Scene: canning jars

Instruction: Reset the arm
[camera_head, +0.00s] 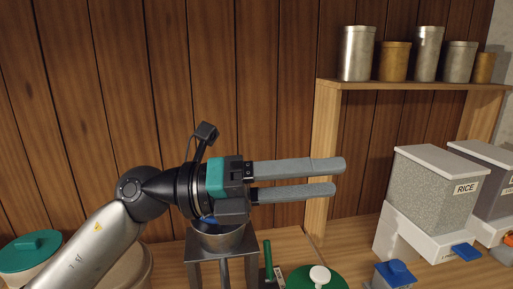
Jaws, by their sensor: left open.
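My left arm comes in from the lower left, and my left gripper (338,178) is raised in front of the wooden wall. Its two grey fingers point right, lie one above the other and are apart, with nothing between them. The gripper body hides part of a metal funnel or cup (222,238) on a dark stand (207,258) behind or below it. My right gripper does not show.
A wooden shelf (410,87) with several metal canisters stands at the right. Below it are a bin labelled RICE (433,190) and another bin (499,175). Green lids (318,279) and (28,252) lie low in view. The wall area above the gripper is clear.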

